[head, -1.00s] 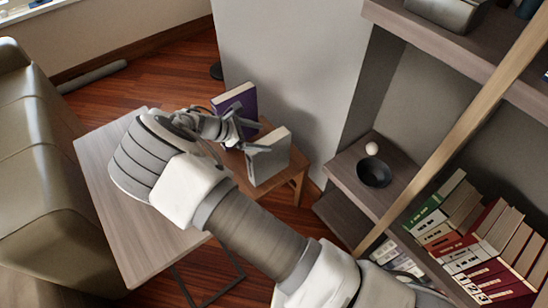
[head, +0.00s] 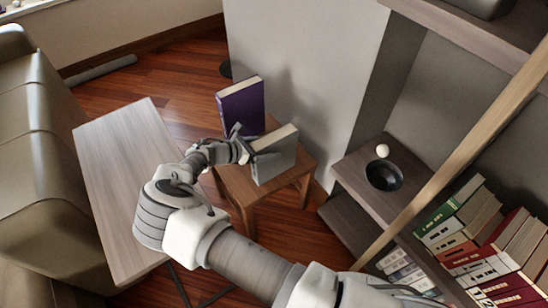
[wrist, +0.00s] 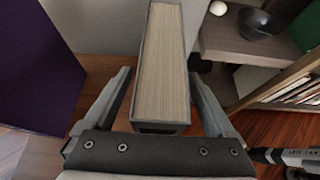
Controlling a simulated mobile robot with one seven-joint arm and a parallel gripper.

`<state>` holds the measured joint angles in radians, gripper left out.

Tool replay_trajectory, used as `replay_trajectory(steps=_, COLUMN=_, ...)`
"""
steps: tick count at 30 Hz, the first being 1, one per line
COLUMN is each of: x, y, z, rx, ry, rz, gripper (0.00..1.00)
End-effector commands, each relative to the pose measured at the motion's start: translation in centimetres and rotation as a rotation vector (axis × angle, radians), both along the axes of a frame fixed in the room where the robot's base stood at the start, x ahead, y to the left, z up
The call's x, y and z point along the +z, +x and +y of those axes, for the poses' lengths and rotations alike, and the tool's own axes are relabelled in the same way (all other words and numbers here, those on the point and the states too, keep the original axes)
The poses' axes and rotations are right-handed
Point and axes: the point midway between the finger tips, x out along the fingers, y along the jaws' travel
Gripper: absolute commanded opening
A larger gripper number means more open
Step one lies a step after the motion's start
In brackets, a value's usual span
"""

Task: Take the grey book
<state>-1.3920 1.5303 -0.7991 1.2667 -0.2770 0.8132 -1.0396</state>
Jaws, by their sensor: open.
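The grey book (head: 275,160) stands upright on a small wooden stool at the centre of the head view. In the wrist view the grey book (wrist: 161,65) shows its pale page edge, lying between the two fingers. My gripper (head: 245,145) is at the near left end of the book. It is open, with one finger on each side of the book in the wrist view (wrist: 163,95), and gaps show beside both fingers.
A purple book (head: 241,107) stands upright behind the gripper on the wooden stool (head: 236,183); it is close on the left in the wrist view. A pale table (head: 110,170) is left. A shelf with a black bowl (head: 384,176) and white ball (head: 382,151) is right.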

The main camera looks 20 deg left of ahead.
Motion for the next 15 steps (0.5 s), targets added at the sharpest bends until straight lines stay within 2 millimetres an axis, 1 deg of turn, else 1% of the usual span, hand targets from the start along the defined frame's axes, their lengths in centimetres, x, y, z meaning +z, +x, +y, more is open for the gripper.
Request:
replay_trajectory(steps=1, x=-0.47, y=0.47, z=-0.44, rx=-0.001, ry=-0.001, rz=0.0, gripper=0.9)
replay_trajectory(steps=3, x=-0.59, y=0.77, z=-0.69, rx=-0.001, ry=0.0, rz=0.0, gripper=0.9)
replay_trajectory(steps=8, x=-0.49, y=0.81, z=-0.68, rx=0.0, ry=0.001, rz=0.0, gripper=0.9)
replay_trajectory(steps=9, x=-0.49, y=0.8, z=-0.67, rx=0.0, ry=0.001, rz=0.0, gripper=0.88)
replay_trajectory(steps=11, x=-0.49, y=0.79, z=-0.68, rx=0.0, ry=0.001, rz=0.0, gripper=0.77)
replay_trajectory(steps=15, x=-0.49, y=0.78, z=-0.66, rx=0.0, ry=0.001, rz=0.0, gripper=0.52)
